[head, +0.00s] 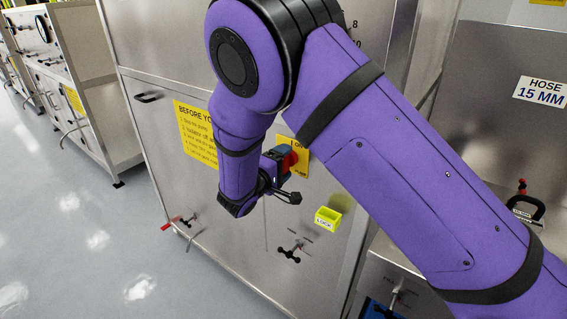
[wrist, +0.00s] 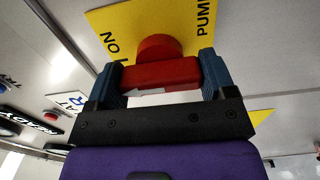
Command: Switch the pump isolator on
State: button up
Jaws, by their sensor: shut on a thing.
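The pump isolator has a red handle (wrist: 160,72) with a white arrow, standing out from a yellow plate (wrist: 107,22) lettered "ON" and "PUMP". In the wrist view the arrow points left, and "ON" is at the upper left. My gripper (wrist: 158,82) has its blue fingers at both ends of the red handle and is shut on it. In the head view the yellow plate (head: 303,168) is on the steel cabinet front, and a bit of the red handle (head: 291,157) shows beside my gripper (head: 281,161). My arm hides part of the plate.
A yellow "LOCK" box (head: 327,217) sits below right of the plate, with a black valve handle (head: 290,253) under it. A red-tipped valve (head: 181,220) is low at left. A yellow notice (head: 193,133) is behind my arm. The floor (head: 75,210) at left is clear.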

jog(key=o, duration=0.9)
jog(key=v, duration=1.1)
jog(key=shift+a, duration=0.1)
